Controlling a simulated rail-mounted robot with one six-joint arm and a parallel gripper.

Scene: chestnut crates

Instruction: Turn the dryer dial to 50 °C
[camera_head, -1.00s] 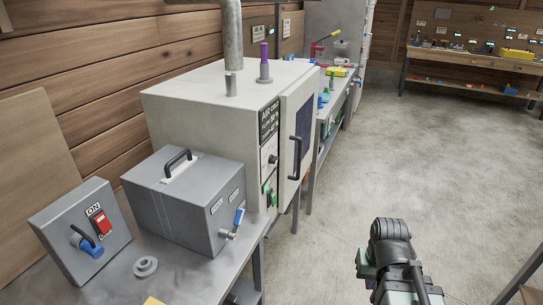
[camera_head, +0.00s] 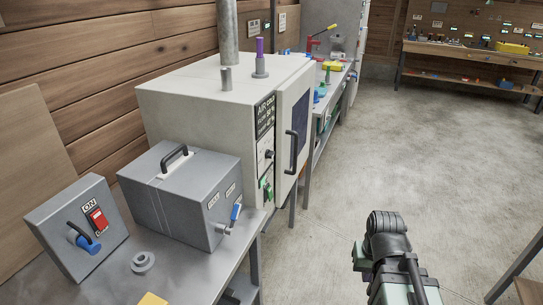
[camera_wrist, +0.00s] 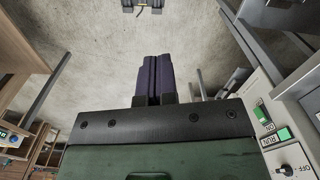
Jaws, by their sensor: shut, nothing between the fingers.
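The dryer (camera_head: 195,102) is a pale cabinet on the left bench with a black "AIR COLD" display (camera_head: 264,117) on its front. Its dial (camera_head: 268,154) is a small dark knob on a white plate below the display. The setting is too small to read. In the wrist view, a dial (camera_wrist: 287,171) beside an "OFF" mark is partly cut off at the lower right corner. My gripper (camera_wrist: 153,58) has its dark fingers together and empty, over open floor, apart from the panel. In the head view only my arm shows at the lower right; the fingers are hidden.
The dryer door has a black handle (camera_head: 292,151) that sticks out. Green switches (camera_head: 266,187) sit below the dial. A grey box (camera_head: 180,192) with a blue-handled lever stands in front of the dryer. The concrete floor (camera_head: 350,165) beside the bench is clear.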

